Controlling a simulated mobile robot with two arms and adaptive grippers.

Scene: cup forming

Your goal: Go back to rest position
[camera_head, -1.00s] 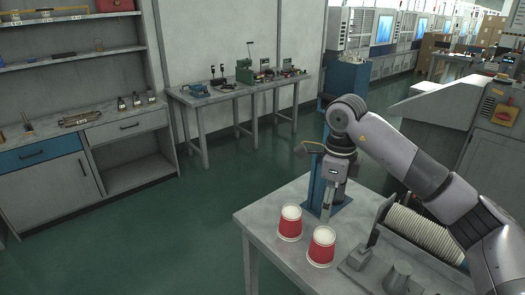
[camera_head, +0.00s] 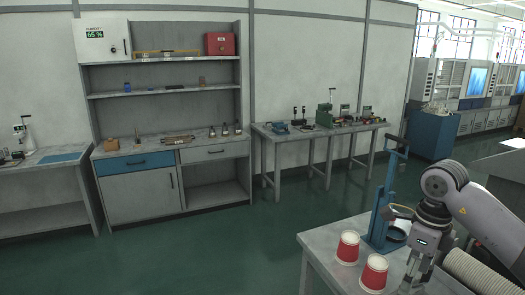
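My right gripper (camera_head: 418,270) points down over the worktable at the lower right, to the right of the red cups. Its fingers are small and blend with grey parts behind, so I cannot tell whether they are apart. Two red cups with white rims stand upright near the table's left edge, one farther back (camera_head: 348,248) and one nearer (camera_head: 374,274). The gripper is apart from both. A blue upright forming stand (camera_head: 384,205) is behind the gripper. My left gripper is out of view.
The worktable (camera_head: 322,243) has a bare left corner. A stack of pale cups (camera_head: 482,272) lies right of the gripper. A shelf unit (camera_head: 133,202) and a side bench (camera_head: 300,132) line the back wall. The green floor between is clear.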

